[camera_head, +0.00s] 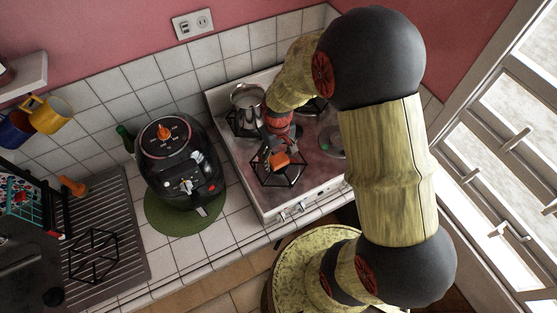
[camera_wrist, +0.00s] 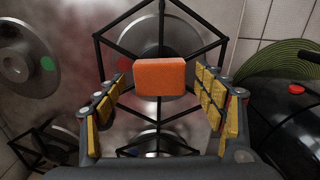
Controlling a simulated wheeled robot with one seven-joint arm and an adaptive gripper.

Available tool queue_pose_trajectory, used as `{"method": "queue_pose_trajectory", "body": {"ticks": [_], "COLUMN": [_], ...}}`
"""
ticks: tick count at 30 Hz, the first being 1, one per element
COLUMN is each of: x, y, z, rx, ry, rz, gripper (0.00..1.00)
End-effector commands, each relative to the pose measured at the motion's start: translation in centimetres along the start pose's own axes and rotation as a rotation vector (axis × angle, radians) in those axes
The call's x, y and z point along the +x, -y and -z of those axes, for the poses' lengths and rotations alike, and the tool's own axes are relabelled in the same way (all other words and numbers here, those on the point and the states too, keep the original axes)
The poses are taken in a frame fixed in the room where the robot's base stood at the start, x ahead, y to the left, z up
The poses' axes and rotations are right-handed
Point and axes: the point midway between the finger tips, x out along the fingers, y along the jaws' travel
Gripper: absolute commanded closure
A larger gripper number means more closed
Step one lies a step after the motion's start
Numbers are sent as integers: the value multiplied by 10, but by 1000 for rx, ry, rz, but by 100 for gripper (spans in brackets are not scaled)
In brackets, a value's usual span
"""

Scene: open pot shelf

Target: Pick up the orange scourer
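The orange scourer (camera_wrist: 160,76) is a small orange block in the upper middle of the wrist view, lying over a black wire rack on the stove. It also shows in the head view (camera_head: 280,159), just in front of my gripper. My gripper (camera_wrist: 163,88) is open, its yellow-padded fingers spread to the left and right of the scourer with a gap on each side. In the head view my gripper (camera_head: 281,146) is small and partly hidden by my own wrist.
The black wire rack (camera_wrist: 215,42) surrounds the scourer. A metal pot (camera_head: 247,97) stands on the stove behind it. A black air fryer (camera_head: 178,165) on a green mat (camera_head: 160,222) stands left of the stove. Another wire rack (camera_head: 94,256) is on the drainboard.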

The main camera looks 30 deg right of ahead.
Motion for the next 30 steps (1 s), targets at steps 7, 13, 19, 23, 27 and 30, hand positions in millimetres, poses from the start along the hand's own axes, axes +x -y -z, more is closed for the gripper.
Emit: {"method": "queue_pose_trajectory", "body": {"ticks": [7,13,19,23,27,30], "x": [0,0,0,-1,-5,-13], "y": [0,0,0,0,0,0], "z": [0,0,0,0,1,1], "rx": [0,0,0,0,0,0], "ry": [0,0,0,0,-2,-3], "rz": [0,0,0,0,0,-1], "gripper": [46,57,64,64,64,64]}}
